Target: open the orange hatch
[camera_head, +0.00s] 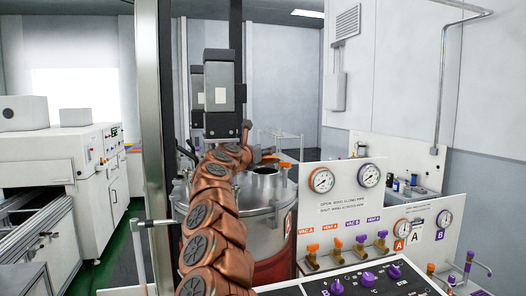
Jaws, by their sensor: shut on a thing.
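A round metal tank (262,212) with a flat lid stands in the middle, behind my copper-coloured arm. A small orange handle (284,164) shows above the lid, beside a short upright metal neck (265,178). My gripper (256,156) is at the left end of this orange handle and appears shut on it. The fingers are small and partly hidden by my wrist. The hatch looks shut, but its edge is hard to make out.
Right of the tank stands a white panel (335,210) with gauges and orange and purple valves. A dark control panel (367,280) with knobs is in front. White machines (60,160) stand at the left. A grey post (153,120) rises left of my arm.

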